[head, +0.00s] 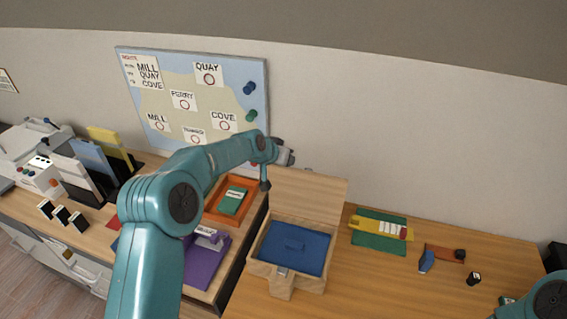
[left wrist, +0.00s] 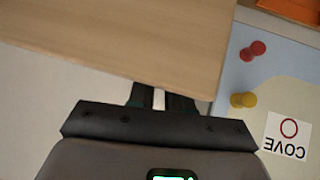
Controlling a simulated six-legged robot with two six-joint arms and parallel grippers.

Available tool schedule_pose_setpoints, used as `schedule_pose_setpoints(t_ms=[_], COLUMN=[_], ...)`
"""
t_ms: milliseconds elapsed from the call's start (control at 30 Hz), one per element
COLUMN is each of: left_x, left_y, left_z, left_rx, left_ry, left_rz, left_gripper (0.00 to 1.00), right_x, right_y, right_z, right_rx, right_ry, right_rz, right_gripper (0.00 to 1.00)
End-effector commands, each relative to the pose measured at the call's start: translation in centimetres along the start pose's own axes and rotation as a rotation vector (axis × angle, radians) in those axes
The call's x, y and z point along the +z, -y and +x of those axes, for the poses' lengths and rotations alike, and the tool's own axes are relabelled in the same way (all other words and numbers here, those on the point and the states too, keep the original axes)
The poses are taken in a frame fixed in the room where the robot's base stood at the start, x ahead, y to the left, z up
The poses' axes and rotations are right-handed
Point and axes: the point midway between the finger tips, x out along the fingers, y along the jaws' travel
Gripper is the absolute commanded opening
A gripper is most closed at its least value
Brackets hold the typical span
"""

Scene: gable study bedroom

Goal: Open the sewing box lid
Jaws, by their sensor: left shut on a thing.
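The sewing box is a light wooden box (head: 312,284) with a blue inside (head: 295,248), on the wooden desk in the head view. Its lid (head: 312,190) stands raised at the back of the box, and the inside shows. The lid also fills the top of the left wrist view (left wrist: 130,35) as a plain wood panel. My left gripper (head: 284,156) is at the lid's upper left edge. In the left wrist view its dark fingers (left wrist: 160,97) meet the lid's edge, shut on it; the fingertips are partly hidden.
An orange tray (head: 212,212) with a green item and a purple mat (head: 207,262) lie left of the box. A green and yellow set (head: 380,230) and small items lie right. A map board (head: 190,95) leans behind.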

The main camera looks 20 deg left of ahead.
Motion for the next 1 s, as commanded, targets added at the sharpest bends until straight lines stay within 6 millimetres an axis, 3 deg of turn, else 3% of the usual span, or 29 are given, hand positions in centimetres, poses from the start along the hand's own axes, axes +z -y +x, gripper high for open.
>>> schedule_pose_setpoints(t_ms=[33, 200, 233, 567, 1000], left_x=[1.3, 1.5, 1.5, 1.0, -1.6], left_y=[0.3, 0.2, 0.1, 0.3, 0.5], left_z=[0.7, 0.8, 0.8, 0.5, -2.5], left_rx=[0.001, 0.004, 0.004, 0.002, -0.002], left_ry=[0.031, 0.038, 0.038, 0.034, 0.022], left_rz=[-0.001, 0.0, 0.0, 0.0, 0.001], left_gripper=[0.03, 0.58, 0.61, 0.61, 0.61], right_x=[0.0, 0.0, 0.0, 0.0, 0.0], right_y=[0.0, 0.0, 0.0, 0.0, 0.5], right_z=[0.1, 0.1, 0.1, -0.1, -1.5], right_rx=[0.0, 0.0, 0.0, 0.0, 0.0], right_ry=[0.0, 0.0, 0.0, 0.0, 0.0], right_rz=[0.0, 0.0, 0.0, 0.0, 0.0], right_gripper=[0.43, 0.43, 0.43, 0.43, 0.43])
